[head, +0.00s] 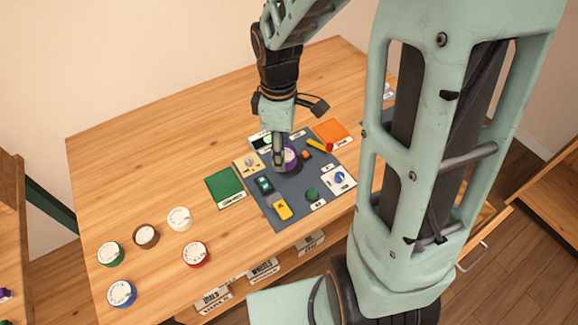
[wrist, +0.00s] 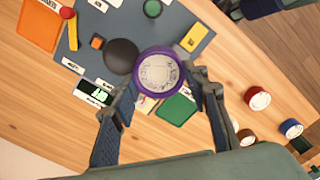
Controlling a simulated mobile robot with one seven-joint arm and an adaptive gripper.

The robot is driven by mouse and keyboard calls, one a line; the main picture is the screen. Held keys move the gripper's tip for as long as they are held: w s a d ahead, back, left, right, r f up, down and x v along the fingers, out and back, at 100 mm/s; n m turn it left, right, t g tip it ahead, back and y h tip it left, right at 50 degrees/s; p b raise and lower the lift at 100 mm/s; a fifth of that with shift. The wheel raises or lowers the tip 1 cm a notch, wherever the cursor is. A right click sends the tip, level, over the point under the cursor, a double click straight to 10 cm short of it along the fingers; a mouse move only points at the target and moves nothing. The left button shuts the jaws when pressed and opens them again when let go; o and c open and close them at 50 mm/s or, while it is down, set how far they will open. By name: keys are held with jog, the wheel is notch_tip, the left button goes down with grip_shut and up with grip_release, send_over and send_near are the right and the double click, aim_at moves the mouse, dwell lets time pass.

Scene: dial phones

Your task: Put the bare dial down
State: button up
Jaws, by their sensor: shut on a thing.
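A dial with a purple rim and a pale face (wrist: 160,70) sits between the fingers of my gripper (wrist: 163,84) in the wrist view. In the head view, the purple dial (head: 290,155) shows beside my gripper (head: 279,160), over the grey mat (head: 289,209). My gripper points down and is shut on this dial. I cannot tell whether the dial touches the mat. A black round piece (wrist: 121,56) lies next to the dial in the wrist view. A dial with a white rim (head: 179,218) lies on the table to the left.
Green (head: 111,254), brown (head: 146,236), red (head: 195,254) and blue (head: 121,293) dials lie on the left of the table. The mat holds a yellow block (head: 282,207) and several small items. A green square (head: 225,187) and an orange square (head: 331,131) flank it. Bare wood lies at the back left.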

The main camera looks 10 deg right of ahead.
jog(key=s+a+n+b, duration=0.15)
jog(key=s+n, duration=0.35)
jog(key=n, duration=0.6)
jog(key=w+f, duration=0.1)
jog(key=w, duration=0.1)
jog(key=w+d+f, duration=0.1)
jog(key=w, duration=0.1)
jog(key=w+d+f, duration=0.1)
jog(key=w, duration=0.2)
jog(key=shift+d+f+p, duration=0.25)
jog(key=shift+p, duration=0.15)
jog(key=w+f, duration=0.1)
jog(key=f, duration=0.1)
jog(key=w+d+f, duration=0.1)
jog(key=w, duration=0.1)
jog(key=w+d+f, duration=0.1)
jog(key=w+f, duration=0.1)
jog(key=shift+f, duration=0.3)
jog(key=shift+w+f, duration=0.15)
jog(key=shift+f, duration=0.15)
jog(key=shift+d+f, duration=0.1)
jog(key=shift+f, duration=1.5)
